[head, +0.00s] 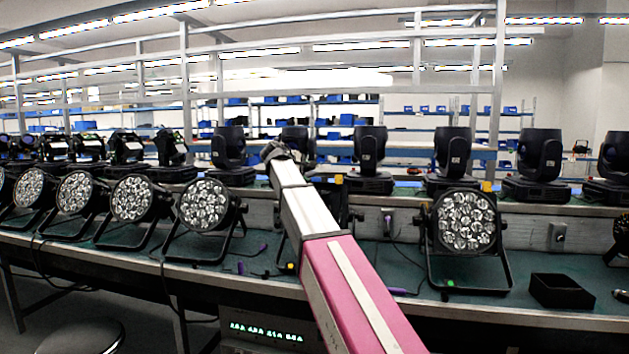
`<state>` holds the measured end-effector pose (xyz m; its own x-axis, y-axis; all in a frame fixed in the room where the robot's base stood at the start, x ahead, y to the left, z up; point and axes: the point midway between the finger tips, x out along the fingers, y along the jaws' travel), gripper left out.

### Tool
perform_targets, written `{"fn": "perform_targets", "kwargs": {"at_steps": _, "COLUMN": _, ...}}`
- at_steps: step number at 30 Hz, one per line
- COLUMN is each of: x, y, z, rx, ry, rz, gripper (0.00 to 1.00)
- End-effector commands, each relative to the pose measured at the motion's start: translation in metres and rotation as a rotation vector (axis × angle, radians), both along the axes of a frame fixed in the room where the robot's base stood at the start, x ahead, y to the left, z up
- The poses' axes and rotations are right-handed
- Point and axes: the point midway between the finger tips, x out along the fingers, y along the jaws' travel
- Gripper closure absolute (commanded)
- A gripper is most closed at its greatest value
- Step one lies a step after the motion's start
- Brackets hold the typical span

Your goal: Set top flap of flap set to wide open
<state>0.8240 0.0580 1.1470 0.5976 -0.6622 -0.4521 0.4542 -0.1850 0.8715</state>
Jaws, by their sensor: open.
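My arm reaches from the bottom middle of the head view up and away over the bench. My gripper (273,151) is small and dark at its far end, in front of the row of moving-head lights; it is open, and I see nothing held in it. I cannot make out the flap set or its top flap for sure. Dark parts of a lamp or frame (349,215) show just right of my arm, mostly hidden behind it. A par can (466,222) faces me to the right, and another par can (207,206) stands left of my arm. I see no flaps on either.
The green-topped bench (520,272) runs across the view. A black open box (561,291) sits at its right front. Several moving-head lights (369,160) stand on a raised ledge behind. Cables (262,268) lie near my arm. A round stool (82,337) stands at bottom left.

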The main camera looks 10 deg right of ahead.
Motion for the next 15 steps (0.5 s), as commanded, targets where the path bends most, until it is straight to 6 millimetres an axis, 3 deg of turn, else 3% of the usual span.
{"fn": "perform_targets", "kwargs": {"at_steps": 6, "x": 0.026, "y": -0.027, "z": -0.018, "rx": 0.001, "ry": 0.0, "rz": -0.003, "gripper": 0.51}}
{"fn": "perform_targets", "kwargs": {"at_steps": 15, "x": 0.045, "y": -0.049, "z": -0.034, "rx": 0.002, "ry": -0.001, "rz": -0.002, "gripper": 0.51}}
